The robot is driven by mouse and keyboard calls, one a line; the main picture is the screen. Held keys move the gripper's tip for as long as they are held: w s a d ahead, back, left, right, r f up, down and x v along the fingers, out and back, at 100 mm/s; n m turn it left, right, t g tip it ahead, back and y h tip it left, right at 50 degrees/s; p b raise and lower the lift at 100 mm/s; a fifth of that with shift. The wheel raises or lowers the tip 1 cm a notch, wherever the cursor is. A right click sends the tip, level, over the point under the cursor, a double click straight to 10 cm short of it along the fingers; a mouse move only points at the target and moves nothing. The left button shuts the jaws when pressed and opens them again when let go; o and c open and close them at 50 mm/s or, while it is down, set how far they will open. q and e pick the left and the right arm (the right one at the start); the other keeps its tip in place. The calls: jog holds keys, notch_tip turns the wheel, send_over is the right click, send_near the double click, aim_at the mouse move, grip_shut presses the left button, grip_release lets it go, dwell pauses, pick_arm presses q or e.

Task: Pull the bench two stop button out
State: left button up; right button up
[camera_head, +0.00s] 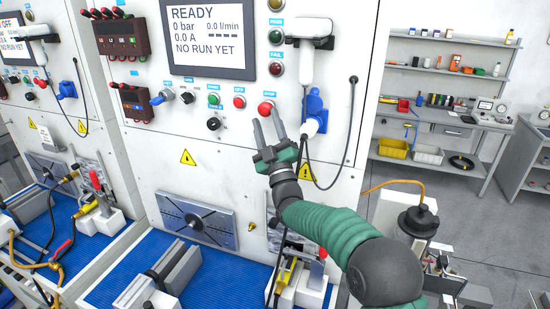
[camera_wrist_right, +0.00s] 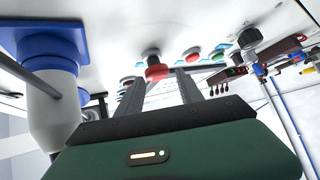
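A red mushroom button (camera_head: 265,107) sits at the right end of the control row on the white panel beneath the READY screen. My right gripper (camera_head: 267,121) points up at the panel, just below this button. Its two dark fingers are apart with nothing clearly gripped. In the right wrist view the red button (camera_wrist_right: 157,72) shows between the tips of the open fingers (camera_wrist_right: 160,85). I cannot tell whether the fingers touch it, or whether it is pressed in or out. My left gripper is not in view.
Left of it are another red button (camera_head: 239,102), a green button (camera_head: 213,99) and a black knob (camera_head: 213,124). A blue connector (camera_head: 315,104) with a hanging cable is close on the right. A clamp fixture (camera_head: 165,275) stands on the blue mat below. A second bench is at left.

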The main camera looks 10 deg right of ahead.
jog(key=b+v, duration=0.5)
jog(key=v, duration=0.8)
jog(key=shift+s+f+b, duration=0.2)
jog(key=shift+s+b, duration=0.05)
jog(key=shift+b, duration=0.1)
jog(key=shift+d, duration=0.1)
